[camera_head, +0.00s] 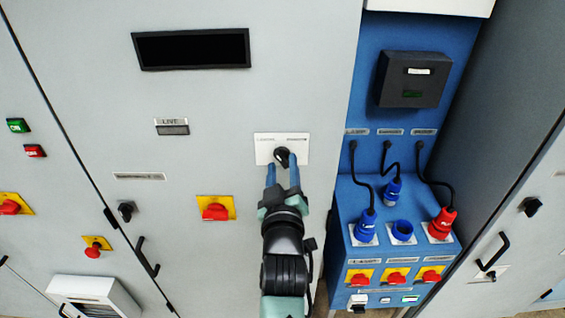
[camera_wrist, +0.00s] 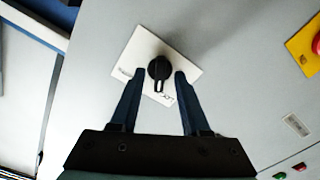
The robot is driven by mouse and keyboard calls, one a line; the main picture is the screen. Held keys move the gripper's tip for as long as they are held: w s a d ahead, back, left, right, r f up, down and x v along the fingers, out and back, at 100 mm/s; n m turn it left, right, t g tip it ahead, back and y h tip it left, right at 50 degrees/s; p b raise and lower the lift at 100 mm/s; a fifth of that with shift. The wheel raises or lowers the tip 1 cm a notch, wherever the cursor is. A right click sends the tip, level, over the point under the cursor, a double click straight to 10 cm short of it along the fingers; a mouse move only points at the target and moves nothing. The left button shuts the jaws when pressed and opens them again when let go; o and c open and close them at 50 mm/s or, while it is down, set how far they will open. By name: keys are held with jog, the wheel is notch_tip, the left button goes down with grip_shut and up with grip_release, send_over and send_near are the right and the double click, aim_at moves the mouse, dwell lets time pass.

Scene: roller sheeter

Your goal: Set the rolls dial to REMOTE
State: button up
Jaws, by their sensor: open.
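A black rotary dial (camera_head: 283,156) sits on a white label plate (camera_head: 296,140) on the grey cabinet front. In the wrist view the dial (camera_wrist: 159,68) shows its grip bar with a light mark, and the plate (camera_wrist: 143,45) carries small lettering too blurred to read in full. My gripper (camera_head: 283,168) is open just below the dial in the head view. In the wrist view my gripper (camera_wrist: 160,74) has one blue finger at each side of the dial, with gaps between. I cannot tell whether a finger touches it.
A red switch on a yellow plate (camera_head: 215,209) lies left of my gripper. A blue socket panel (camera_head: 344,225) with plugs and cables stands to the right. A door handle (camera_head: 147,257) sticks out at lower left. The cabinet face around the dial is flat and clear.

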jog(key=shift+w, duration=0.25)
jog(key=shift+c, duration=0.3)
grip_shut()
jog(key=m+b, duration=0.2)
jog(key=m, duration=0.3)
jog(key=shift+a+f+m, duration=0.1)
jog(key=shift+m, duration=0.2)
jog(key=m+b, duration=0.1)
jog(key=m, duration=0.5)
jog(key=shift+b, duration=0.3)
jog(key=shift+m, duration=0.3)
jog(key=shift+o, duration=0.3)
grip_release()
